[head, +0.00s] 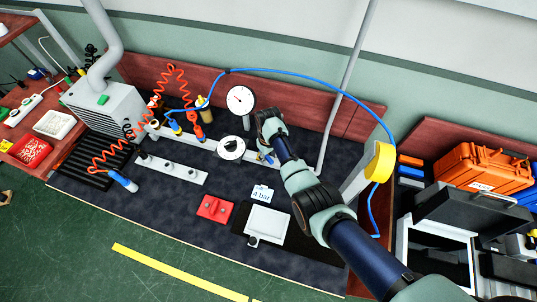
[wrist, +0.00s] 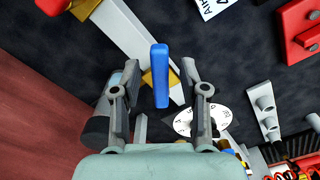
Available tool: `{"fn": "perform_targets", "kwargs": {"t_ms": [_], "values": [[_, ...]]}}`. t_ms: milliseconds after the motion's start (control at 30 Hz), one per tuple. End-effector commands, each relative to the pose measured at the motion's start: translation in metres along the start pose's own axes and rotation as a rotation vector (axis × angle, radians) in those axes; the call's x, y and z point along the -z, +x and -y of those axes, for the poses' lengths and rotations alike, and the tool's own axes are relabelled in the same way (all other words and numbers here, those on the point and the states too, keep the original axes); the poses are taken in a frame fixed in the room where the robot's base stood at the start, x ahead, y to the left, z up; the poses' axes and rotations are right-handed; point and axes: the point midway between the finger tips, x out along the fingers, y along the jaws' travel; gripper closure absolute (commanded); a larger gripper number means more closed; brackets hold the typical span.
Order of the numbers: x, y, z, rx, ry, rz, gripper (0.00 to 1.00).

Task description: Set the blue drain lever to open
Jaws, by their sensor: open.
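The blue drain lever (wrist: 161,76) stands out as a long upright bar in the middle of the wrist view. It sits at a brass fitting (wrist: 147,79) on a pale rail (wrist: 118,28). My gripper (wrist: 159,88) is open, with one finger on each side of the lever in the picture. Dark gaps show between the lever and both fingers; I cannot tell how deep the lever sits between them. In the head view my gripper (head: 268,118) is over the right end of the rail (head: 206,143), and the lever is mostly hidden by my arm.
A round pressure gauge (head: 240,99) and a white dial (head: 231,148) stand left of my gripper. The dial shows close by in the wrist view (wrist: 190,122). A "4 bar" card (head: 262,193), a red block (head: 214,208) and a white tray (head: 268,224) lie in front. A blue hose (head: 300,76) arches behind.

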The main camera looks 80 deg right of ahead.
Motion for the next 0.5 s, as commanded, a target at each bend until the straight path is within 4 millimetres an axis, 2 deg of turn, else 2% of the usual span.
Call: {"fn": "perform_targets", "kwargs": {"t_ms": [167, 400, 500], "values": [[0.001, -0.023, 0.0, -0.001, 0.0, -0.005, 0.56], [0.001, -0.083, 0.0, -0.001, 0.0, -0.005, 0.56], [0.001, -0.102, 0.0, -0.001, 0.0, -0.004, 0.56]]}}
